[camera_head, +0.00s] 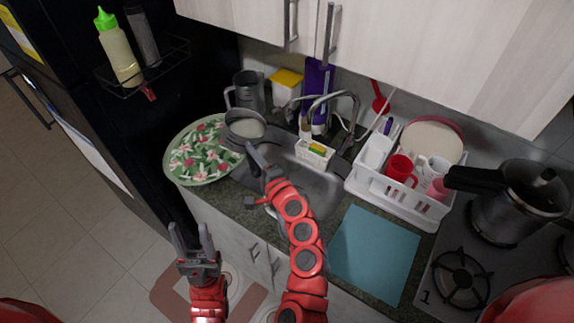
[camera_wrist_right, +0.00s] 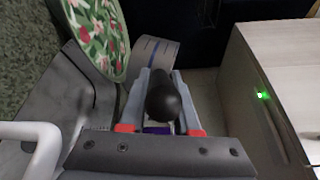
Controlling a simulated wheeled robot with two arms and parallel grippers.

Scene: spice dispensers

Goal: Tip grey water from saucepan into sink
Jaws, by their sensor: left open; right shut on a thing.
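The saucepan (camera_head: 245,125) is at the left end of the sink, its open top showing pale greyish liquid. Its dark handle points toward me, and its round black end shows in the right wrist view (camera_wrist_right: 165,103). My right gripper (camera_head: 262,172) is shut on this handle; the fingers lie on either side of it in the right wrist view (camera_wrist_right: 159,78). The sink basin (camera_head: 312,187) is right of the pan, partly hidden by my right arm. I cannot tell whether the pan touches the counter. My left gripper (camera_head: 193,242) is open and empty, low in front of the counter.
A floral plate (camera_head: 200,150) lies left of the pan. A grey jug (camera_head: 247,90) stands behind it. The curved faucet (camera_head: 340,97) and a sponge caddy (camera_head: 314,152) are behind the sink. A white dish rack (camera_head: 393,193) and teal mat (camera_head: 373,250) are to the right.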

